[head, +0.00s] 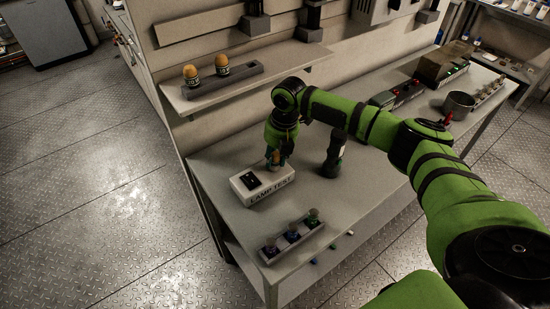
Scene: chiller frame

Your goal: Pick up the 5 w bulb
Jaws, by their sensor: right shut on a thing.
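My right gripper (275,160) points down at the right end of the white lamp test box (262,193), which stands on the bench. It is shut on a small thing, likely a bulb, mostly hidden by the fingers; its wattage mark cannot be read. Whether that thing still touches the box is unclear. My left gripper is not in view.
A dark upright tool (332,156) stands close right of the gripper. A metal cup (458,105) and dark boxes (442,66) stand farther right. The bench between box and rack is clear.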

